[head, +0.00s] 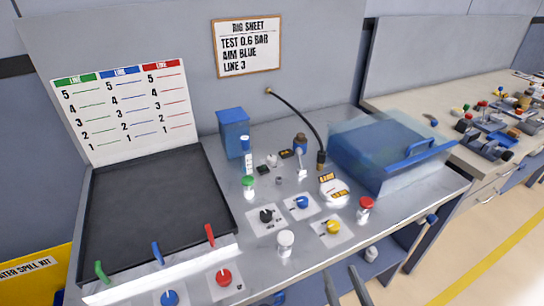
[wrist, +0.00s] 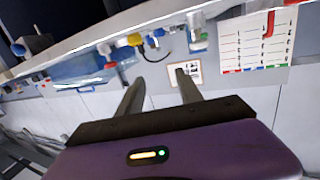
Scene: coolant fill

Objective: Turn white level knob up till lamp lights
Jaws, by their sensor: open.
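The white knob (head: 286,241) stands upright near the front edge of the bench top in the head view. Its level setting cannot be read. My gripper (head: 345,278) shows only as two dark fingers at the bottom edge, in front of the bench and to the right of the white knob, apart from it. The fingers are spread and empty in the wrist view (wrist: 161,80). I cannot tell for sure which small part is the lamp, or whether one is lit.
A green-capped post (head: 248,183), a red-capped post (head: 365,206) and black (head: 266,216), blue (head: 302,202) and yellow (head: 333,227) knobs surround the white knob. A clear-covered blue box (head: 372,152) stands right. The dark tray (head: 150,215) is left, with coloured levers along its front.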

